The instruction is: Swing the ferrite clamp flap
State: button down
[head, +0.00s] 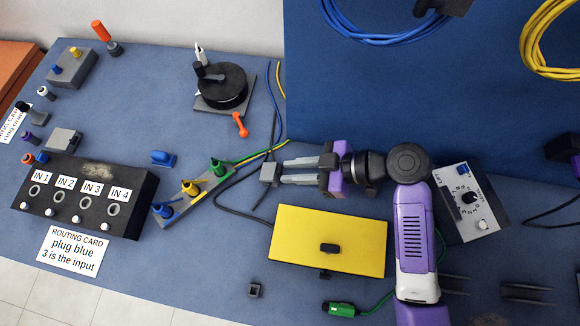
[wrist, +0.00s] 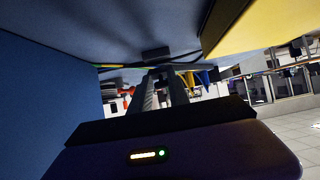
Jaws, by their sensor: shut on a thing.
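The ferrite clamp (head: 269,173) is a small dark grey block on a black cable, at the middle of the bench in the head view. My gripper (head: 283,172) reaches it from the right, with its grey fingers pointing left and their tips at the clamp. It is shut on the clamp's flap, though the tips hide most of the grip. In the wrist view my fingers (wrist: 160,84) come close together at a dark piece. I cannot make out the flap's angle.
A yellow panel (head: 330,225) with a black knob lies just below my gripper. A row of coloured plugs (head: 190,187) stands to the left, beside the black input box (head: 130,190). The blue wall panel (head: 400,95) rises behind. A small dark square ring (head: 255,290) lies in front.

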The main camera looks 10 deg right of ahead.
jog(key=shift+d+f, duration=0.15)
jog(key=shift+f, duration=0.05)
jog(key=shift+s+d+f+b, duration=0.2)
jog(key=shift+d+f+b, duration=0.25)
jog(key=shift+f+b, duration=0.2)
jog(key=shift+f, duration=0.15)
jog(key=shift+s+d+f+b, duration=0.1)
jog(key=shift+d+f+b, duration=0.1)
jog(key=shift+f+b, duration=0.25)
jog(key=shift+f, duration=0.3)
jog(key=c, duration=2.2)
grip_release()
